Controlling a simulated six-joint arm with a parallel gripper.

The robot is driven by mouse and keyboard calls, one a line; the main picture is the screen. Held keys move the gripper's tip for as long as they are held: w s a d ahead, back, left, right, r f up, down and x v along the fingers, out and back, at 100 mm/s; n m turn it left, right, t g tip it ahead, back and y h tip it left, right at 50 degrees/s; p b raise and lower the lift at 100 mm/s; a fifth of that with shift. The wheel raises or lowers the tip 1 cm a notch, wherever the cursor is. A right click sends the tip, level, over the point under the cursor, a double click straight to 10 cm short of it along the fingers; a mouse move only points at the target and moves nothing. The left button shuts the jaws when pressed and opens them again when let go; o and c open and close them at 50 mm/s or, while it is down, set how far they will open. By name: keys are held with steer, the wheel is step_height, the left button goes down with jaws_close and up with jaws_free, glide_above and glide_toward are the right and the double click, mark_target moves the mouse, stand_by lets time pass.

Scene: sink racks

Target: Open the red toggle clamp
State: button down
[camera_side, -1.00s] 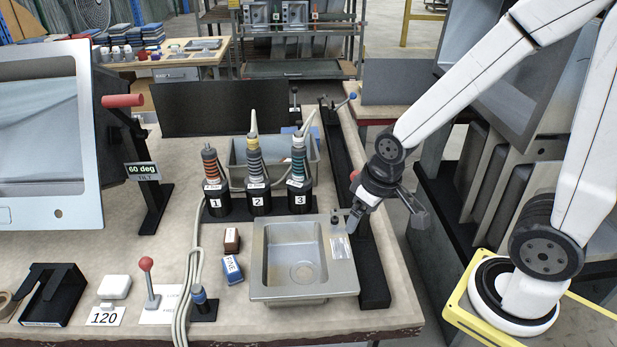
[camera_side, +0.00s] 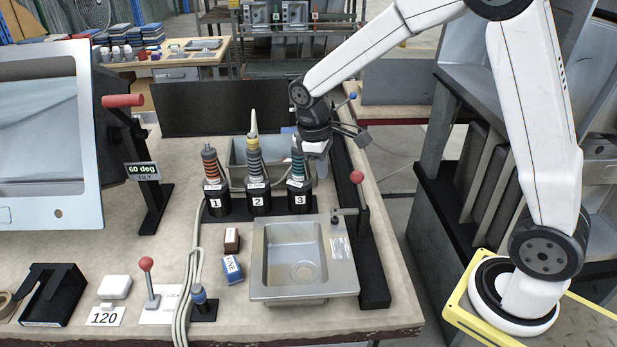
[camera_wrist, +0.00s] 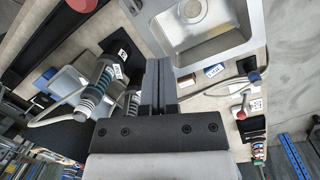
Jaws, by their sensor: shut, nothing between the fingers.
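The red toggle clamp (camera_side: 362,203) stands on the black rail to the right of the sink. Its lever is upright with a red ball knob on top, and its short arm reaches left over the sink's rim. Its red knob (camera_wrist: 82,5) shows at the top left edge of the wrist view. My gripper (camera_side: 318,158) is shut and empty. In the wrist view my fingers (camera_wrist: 157,68) are together, beside the sink.
The steel sink (camera_side: 259,270) lies on the bench left of the rail (camera_side: 372,270). Tools marked 1, 2 and 3 stand behind it, with tool 3 (camera_side: 299,196) close under my gripper. A blue-knobbed clamp (camera_side: 352,96) is farther back. Another red-knobbed lever (camera_side: 146,265) stands at the front left.

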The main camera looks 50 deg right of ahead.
steer(key=w+d+r+n+g+h, duration=0.1)
steer(key=w+d+r+n+g, duration=0.1)
steer(key=w, duration=0.5)
steer(key=shift+d+r+g+h, duration=0.2)
steer(key=shift+d+g+h, duration=0.2)
steer(key=shift+d+g, duration=0.15)
steer(key=shift+f, duration=0.1)
steer(key=s+d+f, duration=0.5)
steer(key=s+f, duration=0.1)
steer(key=f, duration=0.2)
steer(key=shift+s, duration=0.2)
steer(key=shift+s+r, duration=0.1)
stand_by(0.5)
steer(key=shift+s+d+t, duration=0.15)
steer(key=shift+d+t, duration=0.05)
steer(key=shift+t, duration=0.15)
